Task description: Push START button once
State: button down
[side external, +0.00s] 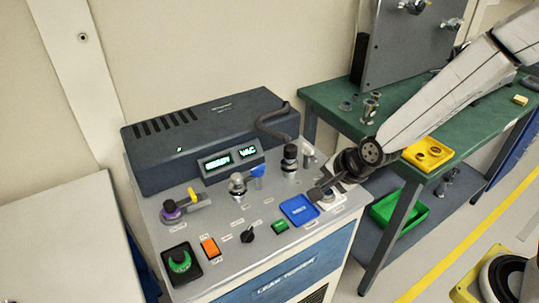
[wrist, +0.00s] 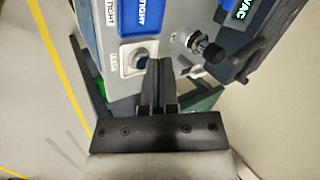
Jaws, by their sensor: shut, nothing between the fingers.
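The grey control panel (side external: 225,243) carries several buttons and knobs; their small labels are too blurred for me to tell which reads START. A green rectangular button (side external: 281,226) and an orange rocker (side external: 210,248) sit near the panel's front. A green round control on a black base (side external: 180,262) is at front left. My gripper (side external: 316,194) is shut and empty, low over the panel's right end. In the wrist view, my fingertips (wrist: 159,65) are beside a round dark button (wrist: 142,56) on a white square base (wrist: 127,68). I cannot tell whether they touch it.
A blue square pad (side external: 299,209) lies just left of my gripper. Upright valves (side external: 290,160) and the dark display housing (side external: 205,140) stand behind. A green bench (side external: 400,118) with a yellow tray (side external: 427,154) is to the right.

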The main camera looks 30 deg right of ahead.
aim_at(283, 225)
jog(key=w+a+f+m+t, duration=0.1)
jog(key=w+a+m+t, duration=0.1)
jog(key=a+m, duration=0.5)
jog(key=shift+w+a+f+m+t+y, duration=0.3)
jog(key=shift+w+m, duration=0.6)
jog(key=shift+m, duration=0.9)
jog(key=shift+d+f, duration=0.1)
jog(key=shift+f, duration=4.25)
jog(key=shift+f, duration=0.85)
jog(key=shift+r, duration=0.85)
jog(key=shift+r, duration=0.1)
